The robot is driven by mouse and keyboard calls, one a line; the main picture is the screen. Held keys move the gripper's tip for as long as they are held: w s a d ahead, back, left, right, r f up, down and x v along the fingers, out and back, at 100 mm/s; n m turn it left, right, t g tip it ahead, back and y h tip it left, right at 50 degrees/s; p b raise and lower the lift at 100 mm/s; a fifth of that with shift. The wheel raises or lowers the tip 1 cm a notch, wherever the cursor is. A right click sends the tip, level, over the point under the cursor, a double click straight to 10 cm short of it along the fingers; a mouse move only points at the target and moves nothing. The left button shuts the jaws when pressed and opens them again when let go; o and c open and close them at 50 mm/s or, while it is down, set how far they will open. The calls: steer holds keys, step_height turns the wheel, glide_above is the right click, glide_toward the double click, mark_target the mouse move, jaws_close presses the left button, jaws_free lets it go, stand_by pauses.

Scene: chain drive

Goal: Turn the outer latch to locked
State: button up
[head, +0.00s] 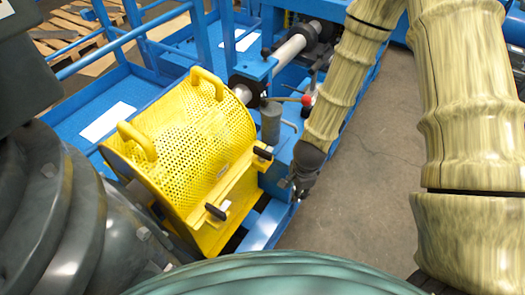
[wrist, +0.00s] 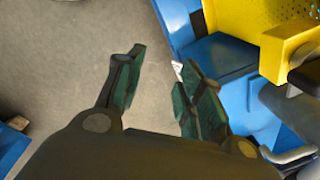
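The yellow perforated guard (head: 190,130) covers a drum and has two black latches on its yellow front bar. One black latch (head: 262,153) is at the bar's upper right end, and the other black latch (head: 215,211) is at its lower left end. The frames do not label which is the outer one. My gripper (head: 301,188) is right of the guard, apart from both latches. In the wrist view my gripper (wrist: 160,82) is open and empty, its fingers above floor and blue frame. A dark latch handle (wrist: 306,76) shows at the right edge on a yellow block.
The blue machine frame (head: 262,226) runs below and beside the guard. A grey upright cylinder (head: 270,122) and a red-knobbed lever (head: 307,99) stand just above the upper latch. Bare concrete floor (head: 365,180) is free to the right. Yellow handles (head: 207,80) rise from the guard.

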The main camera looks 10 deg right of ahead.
mark_target(263, 150)
steer(key=w+a+r+m+t+y, duration=0.1)
steer(key=w+a+r+m+y, duration=0.15)
steer(key=w+r+m, duration=0.35)
steer(key=w+a+r+m+t+y, duration=0.1)
steer(key=w+a+r+m, duration=0.25)
steer(key=w+r, duration=0.35)
steer(key=shift+h, duration=0.25)
steer(key=shift+s+d+x, duration=0.15)
steer(key=shift+x, duration=2.2)
steer(key=shift+s+d+x, duration=0.1)
steer(key=shift+s+x, duration=0.05)
steer(key=shift+x, duration=2.2)
steer(key=shift+f, duration=0.15)
jaws_close()
